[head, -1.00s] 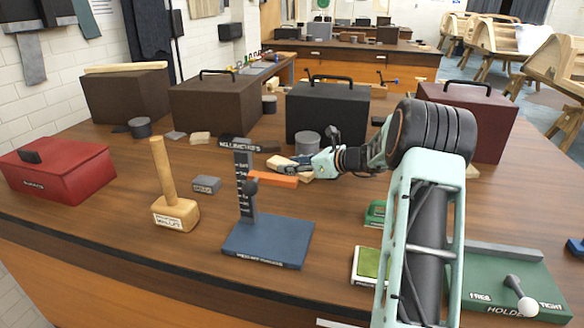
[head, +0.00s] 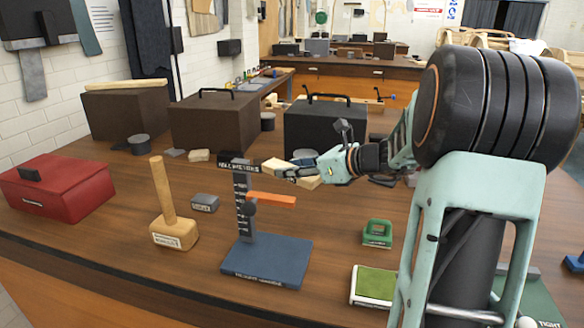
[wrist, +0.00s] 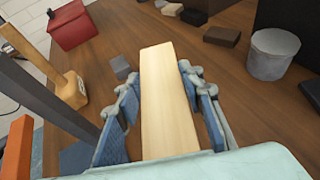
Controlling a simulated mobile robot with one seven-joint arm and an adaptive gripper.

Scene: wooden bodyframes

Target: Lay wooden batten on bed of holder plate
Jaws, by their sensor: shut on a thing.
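My gripper (head: 302,172) is shut on the pale wooden batten (wrist: 167,80). The wrist view shows the batten between the two blue finger pads, its far end reaching out past them. In the head view the batten (head: 279,169) sticks out to the left of my gripper, behind the height gauge. It looks held above the table. The green holder plate (head: 538,301) is at the lower right of the head view. My own arm hides most of it, including its bed.
The blue height gauge (head: 266,262) with an orange arm (head: 272,199) stands just in front of my gripper. A wooden mallet (head: 174,231) and grey block (head: 205,203) are left. Dark cases (head: 325,127) stand behind.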

